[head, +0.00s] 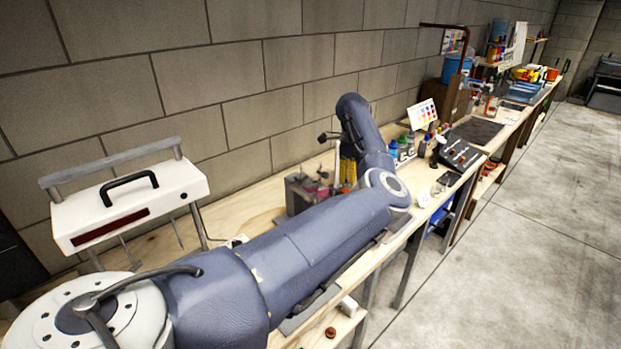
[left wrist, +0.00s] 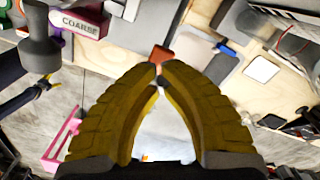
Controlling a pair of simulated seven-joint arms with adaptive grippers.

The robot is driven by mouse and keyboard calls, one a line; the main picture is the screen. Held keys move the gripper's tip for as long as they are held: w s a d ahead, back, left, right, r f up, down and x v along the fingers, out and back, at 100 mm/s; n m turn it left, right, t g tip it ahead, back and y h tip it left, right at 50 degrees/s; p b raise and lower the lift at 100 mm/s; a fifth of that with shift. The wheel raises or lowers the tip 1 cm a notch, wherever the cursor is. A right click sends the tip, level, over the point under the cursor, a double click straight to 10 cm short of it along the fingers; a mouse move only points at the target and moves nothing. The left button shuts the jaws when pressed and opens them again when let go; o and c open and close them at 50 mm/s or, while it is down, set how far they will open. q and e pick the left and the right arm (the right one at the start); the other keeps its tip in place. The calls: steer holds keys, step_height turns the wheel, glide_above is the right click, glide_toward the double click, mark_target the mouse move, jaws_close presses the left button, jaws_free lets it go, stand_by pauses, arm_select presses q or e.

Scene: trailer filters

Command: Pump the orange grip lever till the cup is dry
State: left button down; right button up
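My left gripper (head: 347,172) has yellow fingers and hangs over the bench, largely covered by my own arm in the head view. In the left wrist view its fingertips (left wrist: 160,68) nearly meet. A small orange block (left wrist: 160,54), apparently the grip of the lever, sits right at the tips, and the fingers look shut on it. The rest of the lever is hidden. I cannot make out the cup or its contents in either view. My right gripper is not in view.
A grey rack (head: 298,193) with red items stands beside the gripper. A white case (head: 130,205) with a black handle stands at the left. Bottles (head: 403,146) and a dark switch panel (head: 460,154) lie further right. A pink COARSE label (left wrist: 78,22) shows in the wrist view.

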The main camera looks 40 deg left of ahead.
arm_select(q)
steer(key=shift+r, duration=2.2)
